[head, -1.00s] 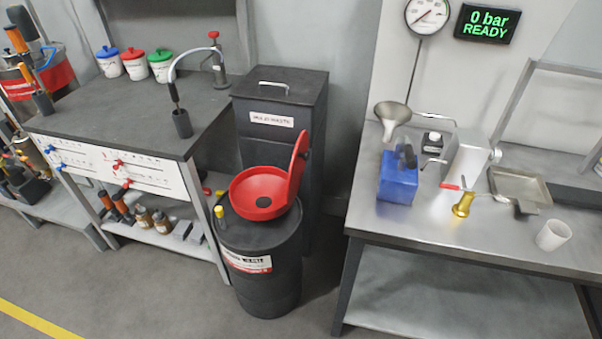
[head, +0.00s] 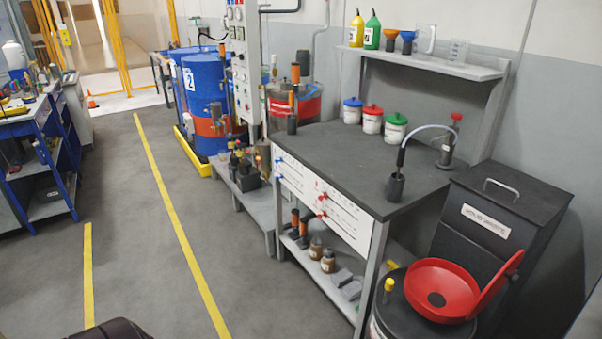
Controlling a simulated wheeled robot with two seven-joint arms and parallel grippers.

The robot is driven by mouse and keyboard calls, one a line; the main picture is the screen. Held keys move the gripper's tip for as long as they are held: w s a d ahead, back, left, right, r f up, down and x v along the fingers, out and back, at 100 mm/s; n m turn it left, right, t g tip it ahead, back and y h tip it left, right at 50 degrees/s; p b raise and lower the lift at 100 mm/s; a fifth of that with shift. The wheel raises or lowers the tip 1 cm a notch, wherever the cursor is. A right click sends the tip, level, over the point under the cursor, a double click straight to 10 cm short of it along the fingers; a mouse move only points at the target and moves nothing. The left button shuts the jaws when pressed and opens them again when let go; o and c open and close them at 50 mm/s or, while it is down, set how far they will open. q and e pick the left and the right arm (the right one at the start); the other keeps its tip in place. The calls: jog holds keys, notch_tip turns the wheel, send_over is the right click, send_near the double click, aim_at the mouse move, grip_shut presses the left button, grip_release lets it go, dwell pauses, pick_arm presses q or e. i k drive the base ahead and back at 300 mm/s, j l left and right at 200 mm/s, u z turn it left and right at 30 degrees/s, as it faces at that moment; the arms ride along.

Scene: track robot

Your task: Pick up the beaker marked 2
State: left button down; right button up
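No beaker with a readable 2 shows in the head view. Two clear vessels stand on the grey wall shelf (head: 455,68): a taller jug-like one (head: 427,41) and a smaller beaker-like one (head: 458,50) to its right. Both are too small for me to read any mark. A label with a 2 shows on a blue drum (head: 209,85) at the back left, which is not a beaker. Neither of my grippers is in view.
A dark-topped bench (head: 345,165) stands below the shelf, with several lidded tubs and a hose stand. A black bin (head: 500,215) and a red funnel (head: 438,290) on a drum are at the right. Grey floor (head: 120,220) is open at left.

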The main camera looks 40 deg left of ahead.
aim_at(222, 156)
jog(key=u, duration=1.9)
jog(key=i+j+u, duration=0.15)
jog(key=i+u, duration=0.15)
jog(key=i, duration=0.5)
jog(key=i+u, duration=0.2)
jog(key=i, duration=3.2)
jog(key=i+j, duration=0.1)
jog(key=i, duration=1.05)
jog(key=l+z, duration=0.05)
